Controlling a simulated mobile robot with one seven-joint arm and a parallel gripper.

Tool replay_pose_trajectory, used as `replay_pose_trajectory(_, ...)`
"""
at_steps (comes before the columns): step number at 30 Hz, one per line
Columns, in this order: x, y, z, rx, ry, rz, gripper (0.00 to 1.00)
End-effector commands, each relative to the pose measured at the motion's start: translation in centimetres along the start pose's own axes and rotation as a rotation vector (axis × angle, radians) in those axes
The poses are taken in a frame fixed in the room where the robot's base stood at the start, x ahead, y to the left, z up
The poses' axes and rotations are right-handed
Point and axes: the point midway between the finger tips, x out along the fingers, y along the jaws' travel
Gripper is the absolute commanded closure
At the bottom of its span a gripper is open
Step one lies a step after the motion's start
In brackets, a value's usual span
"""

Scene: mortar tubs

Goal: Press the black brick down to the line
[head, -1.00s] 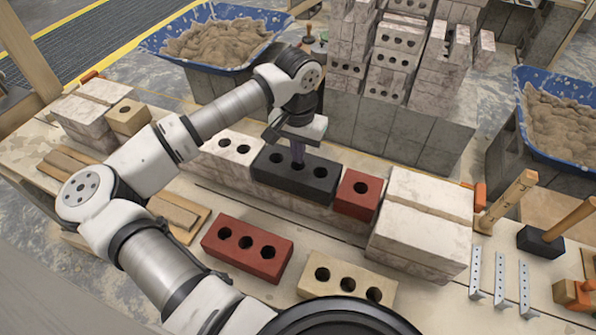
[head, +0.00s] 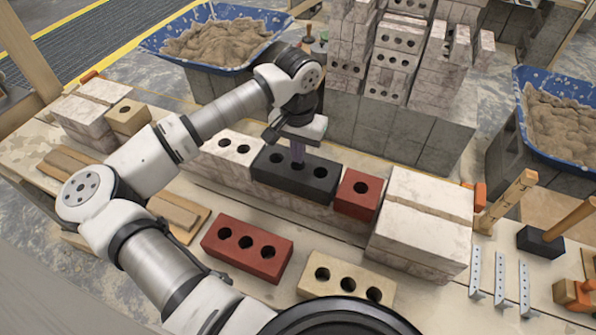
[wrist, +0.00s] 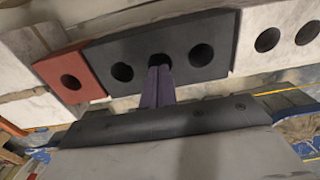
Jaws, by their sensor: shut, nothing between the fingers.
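The black brick (head: 278,183) lies in the row on the low wall, between a white brick (head: 235,147) on its left and a short red brick (head: 358,194) on its right. My gripper (head: 298,162) is shut, pointing down at the middle hole of the black brick. In the wrist view the purple fingertips (wrist: 158,75) are together at that hole on the black brick (wrist: 150,42); whether they touch its top I cannot tell. The short red brick (wrist: 72,85) sits beside it. I cannot make out the line.
A loose red brick (head: 247,248) and a tan brick (head: 345,287) lie in front of the wall. Stacked pale blocks (head: 422,215) stand at the right end. A mortar tub (head: 215,45) and stacked bricks (head: 397,62) stand behind.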

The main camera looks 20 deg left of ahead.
Motion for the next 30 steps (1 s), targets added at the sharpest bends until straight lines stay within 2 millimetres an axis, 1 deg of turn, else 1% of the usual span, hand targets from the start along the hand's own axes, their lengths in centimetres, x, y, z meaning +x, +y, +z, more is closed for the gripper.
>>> replay_pose_trajectory(21,1.7,0.0,0.0,0.000,0.000,0.000,1.00)
replay_pose_trajectory(30,1.6,0.0,0.0,0.000,0.000,0.000,1.00)
